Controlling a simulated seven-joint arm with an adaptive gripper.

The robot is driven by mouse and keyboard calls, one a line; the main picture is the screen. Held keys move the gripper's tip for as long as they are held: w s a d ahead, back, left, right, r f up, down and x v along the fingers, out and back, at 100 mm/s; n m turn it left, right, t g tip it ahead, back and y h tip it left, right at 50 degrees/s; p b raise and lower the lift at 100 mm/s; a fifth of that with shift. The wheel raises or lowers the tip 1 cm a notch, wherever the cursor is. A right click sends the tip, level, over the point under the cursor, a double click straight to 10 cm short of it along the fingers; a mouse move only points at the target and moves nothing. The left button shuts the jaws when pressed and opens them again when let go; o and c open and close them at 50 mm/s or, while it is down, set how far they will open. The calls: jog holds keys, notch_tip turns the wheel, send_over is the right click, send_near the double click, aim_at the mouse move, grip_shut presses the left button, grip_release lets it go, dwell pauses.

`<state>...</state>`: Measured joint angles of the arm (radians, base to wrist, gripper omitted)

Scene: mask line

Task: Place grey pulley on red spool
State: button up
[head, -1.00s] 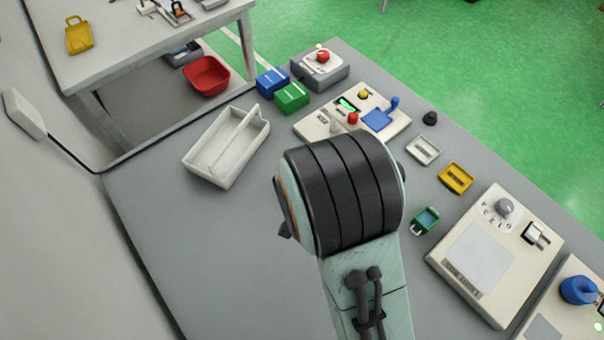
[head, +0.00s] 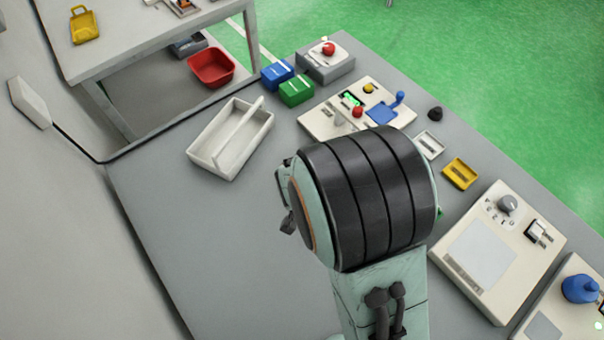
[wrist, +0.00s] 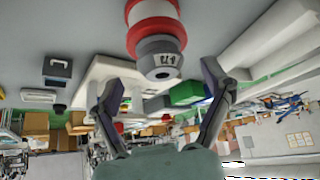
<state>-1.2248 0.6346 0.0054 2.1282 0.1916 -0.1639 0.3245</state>
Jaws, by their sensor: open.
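In the wrist view a red spool (wrist: 154,34) with a white band stands out from the grey table surface at the top of the picture. The grey pulley (wrist: 160,60), with a dark hole and dark marks on its face, sits against the end of the spool, in line with it; they appear to touch. My gripper (wrist: 158,80) is open, its two dark fingers apart on either side below the pulley in the picture, and nothing is held between them. In the head view my arm hides the spool and pulley.
In the head view a white divided tray (head: 204,161) stands left of my arm. Blue (head: 277,73) and green (head: 297,90) boxes and a control panel (head: 318,122) lie behind. A yellow tray (head: 461,173) and a large panel (head: 478,256) are at right.

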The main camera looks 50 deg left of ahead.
jog(key=v, duration=1)
jog(key=w+d+r+m+h, duration=0.2)
jog(key=w+d, duration=0.2)
jog(key=d, duration=0.5)
jog(key=w+d+r+m+h, duration=0.1)
jog(key=w+d+r+m, duration=0.2)
jog(key=d, duration=0.5)
jog(key=s+d+r+m+g, duration=0.1)
jog(key=s+d+m+g, duration=0.1)
jog(key=s+d, duration=0.2)
jog(key=s+d+r+m+g+h, duration=0.1)
jog(key=s+d, duration=0.4)
jog(key=d, duration=0.6)
jog(key=shift+s+d+r+m+g, duration=0.3)
jog(key=shift+r+m+g, duration=0.2)
jog(key=shift+r+g, duration=0.25)
jog(key=shift+w, duration=0.1)
